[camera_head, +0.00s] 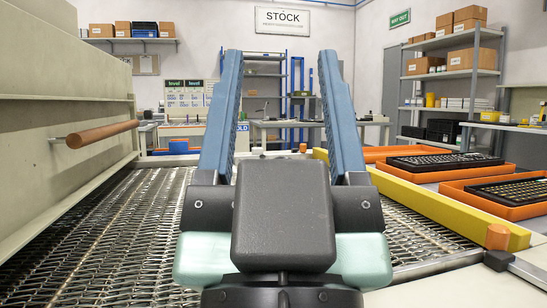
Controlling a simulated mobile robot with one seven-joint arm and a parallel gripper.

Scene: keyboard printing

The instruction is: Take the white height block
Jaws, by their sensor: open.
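My gripper (280,62) fills the middle of the view, seen from behind. Its two long blue fingers stand wide apart, pointing forward, and nothing shows between them except the distant room. The gripper is open and empty. I cannot make out a white height block for certain. The dark gripper body hides the middle of the belt and whatever lies straight ahead low down.
A wire mesh belt (95,235) runs below, bounded by a yellow rail (425,203) on the right. Orange trays (505,211) with keyboards (440,160) lie beyond the rail. A machine with a wooden handle (102,132) stands left. Shelves (480,73) stand at back right.

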